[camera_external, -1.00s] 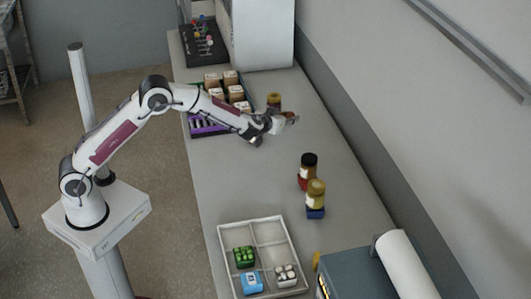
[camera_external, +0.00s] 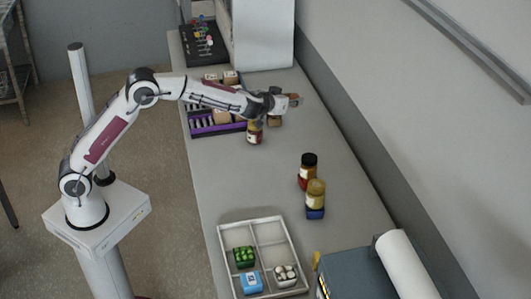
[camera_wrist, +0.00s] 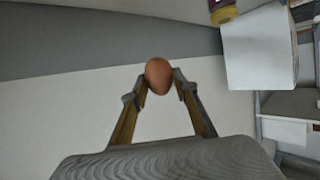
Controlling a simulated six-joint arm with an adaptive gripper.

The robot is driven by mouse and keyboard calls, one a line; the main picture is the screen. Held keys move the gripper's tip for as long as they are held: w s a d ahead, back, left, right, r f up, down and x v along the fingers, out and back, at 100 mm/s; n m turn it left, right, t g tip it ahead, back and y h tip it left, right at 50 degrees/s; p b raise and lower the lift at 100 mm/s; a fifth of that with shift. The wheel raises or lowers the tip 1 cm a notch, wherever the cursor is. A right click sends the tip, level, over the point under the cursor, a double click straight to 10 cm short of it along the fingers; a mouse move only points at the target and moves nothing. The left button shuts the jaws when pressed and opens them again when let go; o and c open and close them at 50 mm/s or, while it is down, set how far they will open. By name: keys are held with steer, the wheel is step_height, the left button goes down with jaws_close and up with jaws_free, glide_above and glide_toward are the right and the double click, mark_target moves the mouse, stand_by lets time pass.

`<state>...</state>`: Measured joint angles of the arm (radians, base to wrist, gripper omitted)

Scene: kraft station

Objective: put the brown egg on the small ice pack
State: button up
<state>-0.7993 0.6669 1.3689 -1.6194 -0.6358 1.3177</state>
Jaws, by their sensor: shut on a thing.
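The brown egg (camera_wrist: 158,75) is held between the two fingertips of my gripper (camera_wrist: 160,84) in the wrist view, with its upper part standing clear of the fingers. In the external view my gripper (camera_external: 290,101) is raised over the far part of the bench, and the egg is too small there to make out clearly. A small blue and white pack (camera_external: 251,282), which looks like the small ice pack, lies in the front left compartment of the pale divided tray (camera_external: 292,237). The gripper is far from it.
A green item (camera_external: 244,257) and a white item (camera_external: 286,275) share the tray. Two jars (camera_external: 307,170) (camera_external: 316,200) stand between my gripper and the tray. Another jar (camera_external: 255,132) stands below my wrist, beside a purple rack (camera_external: 212,129). The bench left of the two jars is clear.

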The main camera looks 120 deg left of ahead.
steer(key=w+d+m+t, duration=0.2)
steer(key=w+d, duration=1)
steer(key=d, duration=0.2)
steer(key=m+t+h, duration=0.4)
steer(key=m+t, duration=0.2)
steer(key=t, duration=0.1)
glide_above(246, 279)
steer(key=shift+f, duration=2.45)
steer(key=shift+f+g, duration=0.1)
steer(key=shift+g, duration=0.2)
steer(key=shift+f, duration=3)
steer(key=shift+f, duration=0.15)
